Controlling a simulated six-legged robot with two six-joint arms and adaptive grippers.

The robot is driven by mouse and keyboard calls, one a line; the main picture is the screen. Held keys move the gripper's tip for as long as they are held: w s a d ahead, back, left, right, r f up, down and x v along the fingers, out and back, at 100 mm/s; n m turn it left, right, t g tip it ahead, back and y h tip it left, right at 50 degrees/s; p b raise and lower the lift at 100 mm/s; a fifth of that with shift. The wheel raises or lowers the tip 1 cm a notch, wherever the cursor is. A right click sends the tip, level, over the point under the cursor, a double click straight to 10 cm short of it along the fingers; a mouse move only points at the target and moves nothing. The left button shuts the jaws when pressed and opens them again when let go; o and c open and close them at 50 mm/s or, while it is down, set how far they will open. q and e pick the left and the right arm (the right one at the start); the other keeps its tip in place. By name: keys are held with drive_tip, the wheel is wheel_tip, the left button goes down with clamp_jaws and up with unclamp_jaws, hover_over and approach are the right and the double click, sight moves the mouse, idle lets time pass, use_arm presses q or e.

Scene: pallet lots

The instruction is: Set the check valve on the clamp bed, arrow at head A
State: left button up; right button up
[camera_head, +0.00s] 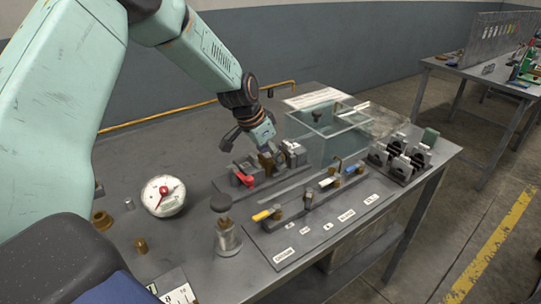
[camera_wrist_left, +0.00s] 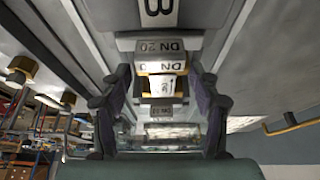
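The clamp bed (camera_head: 262,184) lies near the middle of the bench, with grey blocks at its ends and a red handle (camera_head: 245,180) at its left. A brass check valve (camera_head: 268,160) shows under my left gripper (camera_head: 256,150), at the bed. In the left wrist view, the valve (camera_wrist_left: 163,85) has a pale label with a dark mark; its arrow direction is hard to read. My left gripper (camera_wrist_left: 160,100) has its fingers apart on either side of the valve, with narrow gaps seeming to show. A grey block (camera_wrist_left: 160,45) marked DN 20 lies beyond. My right gripper is out of view.
A clear tank (camera_head: 345,135) stands behind the bed. A pipe panel (camera_head: 325,215) with yellow and blue handles lies in front. Black clamps (camera_head: 400,155) stand right.

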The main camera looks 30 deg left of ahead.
use_arm(q)
drive_tip(key=shift+o, duration=0.4)
drive_tip(key=shift+a+f, duration=0.1)
drive_tip(key=shift+f, duration=0.05)
drive_tip(key=v, duration=1.2)
